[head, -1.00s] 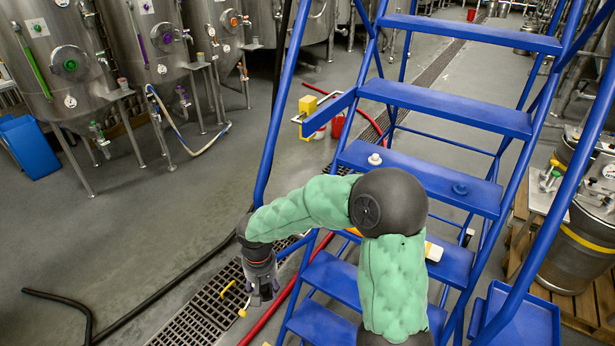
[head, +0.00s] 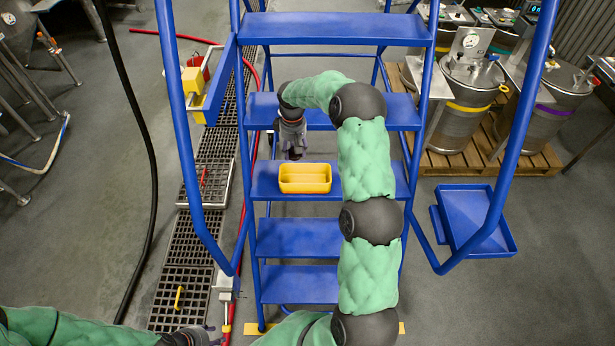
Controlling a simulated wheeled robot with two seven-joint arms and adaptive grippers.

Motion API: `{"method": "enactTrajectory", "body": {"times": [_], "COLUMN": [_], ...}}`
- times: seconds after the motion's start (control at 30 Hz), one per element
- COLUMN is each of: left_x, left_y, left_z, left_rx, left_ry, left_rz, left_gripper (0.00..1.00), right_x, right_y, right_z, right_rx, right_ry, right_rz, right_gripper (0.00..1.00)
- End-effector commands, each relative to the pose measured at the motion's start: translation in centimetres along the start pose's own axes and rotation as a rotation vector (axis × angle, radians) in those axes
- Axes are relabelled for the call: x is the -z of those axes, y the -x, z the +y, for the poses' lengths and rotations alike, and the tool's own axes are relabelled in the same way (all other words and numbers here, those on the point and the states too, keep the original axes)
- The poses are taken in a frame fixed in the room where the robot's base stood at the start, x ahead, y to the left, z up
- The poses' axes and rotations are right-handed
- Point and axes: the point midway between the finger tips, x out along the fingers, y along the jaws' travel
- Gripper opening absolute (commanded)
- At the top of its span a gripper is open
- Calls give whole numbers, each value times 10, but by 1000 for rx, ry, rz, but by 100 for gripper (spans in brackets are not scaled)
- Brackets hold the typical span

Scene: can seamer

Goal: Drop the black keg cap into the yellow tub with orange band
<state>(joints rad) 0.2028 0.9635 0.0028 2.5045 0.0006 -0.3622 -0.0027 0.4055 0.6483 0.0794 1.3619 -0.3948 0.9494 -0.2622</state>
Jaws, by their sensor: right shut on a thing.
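The yellow tub (head: 305,188) stands upright on a blue step, with a divider inside; I cannot clearly make out its orange band. My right gripper (head: 291,155) points down just above and behind the tub's left part, apart from it. It is shut on a small dark thing, taken as the black keg cap, which is mostly hidden by the fingers. I see no black cap elsewhere. My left gripper (head: 208,335) is low at the bottom edge, far from the tub, and its fingers are too unclear to read.
Blue ladder steps (head: 300,237) and side rails surround the tub. A blue tray (head: 475,219) juts out at the right. Steel kegs (head: 470,85) stand on a pallet behind it. Floor grates lie left.

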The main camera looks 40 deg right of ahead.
Motion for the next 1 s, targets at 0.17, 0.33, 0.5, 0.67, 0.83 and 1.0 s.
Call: {"method": "enactTrajectory", "body": {"times": [0.17, 0.33, 0.5, 0.67, 0.83, 1.0], "left_x": [0, 1, 1, 2, 2, 2], "left_y": [5, 2, -6, -16, -26, -30], "left_z": [2, 1, -2, -6, -9, -10], "left_rx": [0, 0, 0, 0, 0, 0], "left_ry": [0, 0, 0, 0, 0, 0], "left_rz": [1, 1, 2, 2, 1, 2], "left_gripper": [40, 40, 40, 40, 40, 40], "right_x": [-3, -4, -4, -4, -4, -4], "right_y": [-3, -8, -21, -39, -56, -64], "right_z": [33, 38, 37, 37, 37, 37], "right_rx": [-3, -3, -2, -2, -3, -3], "right_ry": [10, 15, 14, 13, 13, 13], "right_rz": [0, 0, -1, -2, 0, 0], "right_gripper": [31, 31, 31, 31, 31, 31]}}
